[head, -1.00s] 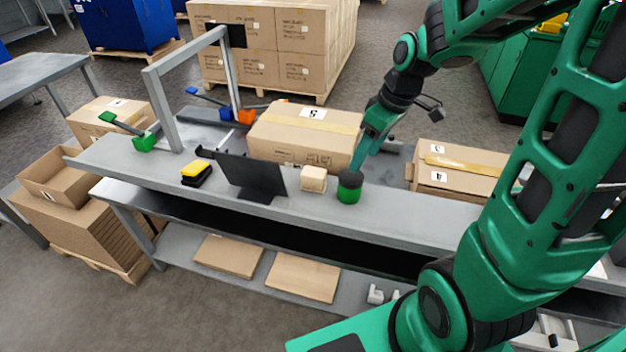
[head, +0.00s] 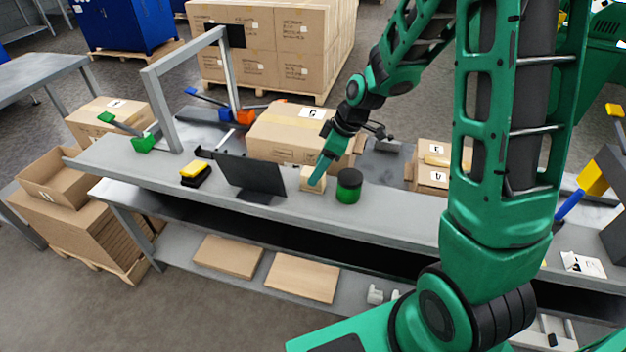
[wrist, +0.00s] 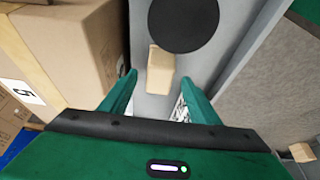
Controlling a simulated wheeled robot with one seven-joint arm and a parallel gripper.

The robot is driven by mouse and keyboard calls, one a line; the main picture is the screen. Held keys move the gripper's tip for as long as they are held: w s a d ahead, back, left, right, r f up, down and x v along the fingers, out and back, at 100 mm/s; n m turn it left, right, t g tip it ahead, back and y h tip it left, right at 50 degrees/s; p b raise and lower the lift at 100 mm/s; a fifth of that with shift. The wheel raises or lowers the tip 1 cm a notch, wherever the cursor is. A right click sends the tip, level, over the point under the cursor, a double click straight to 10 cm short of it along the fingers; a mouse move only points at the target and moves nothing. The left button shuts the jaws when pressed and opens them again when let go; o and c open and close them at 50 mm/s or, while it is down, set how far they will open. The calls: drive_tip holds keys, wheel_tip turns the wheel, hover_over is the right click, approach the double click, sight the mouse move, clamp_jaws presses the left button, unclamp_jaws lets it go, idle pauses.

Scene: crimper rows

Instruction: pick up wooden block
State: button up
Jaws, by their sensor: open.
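The wooden block (head: 309,184) is a small pale block on the grey workbench (head: 390,212), between the black monitor and the green jar. My gripper partly hides it in the head view. In the wrist view the wooden block (wrist: 160,70) lies just beyond and between my two fingertips. My gripper (head: 317,181) is pointed down at the block, and in the wrist view my gripper (wrist: 158,82) is open with nothing held. I cannot tell whether a finger touches the block.
A green jar with a black lid (head: 348,186) stands close right of the block. A black monitor (head: 252,178) stands to its left. A large carton (head: 285,135) sits behind. A yellow and black item (head: 196,174) lies further left.

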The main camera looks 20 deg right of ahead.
drive_tip(key=shift+x, duration=2.25)
drive_tip(key=shift+c, duration=0.7)
drive_tip(key=c, duration=1.1)
drive_tip(key=shift+o, duration=0.2)
wheel_tip(320, 180, up, 10)
drive_tip(key=shift+r, duration=0.1)
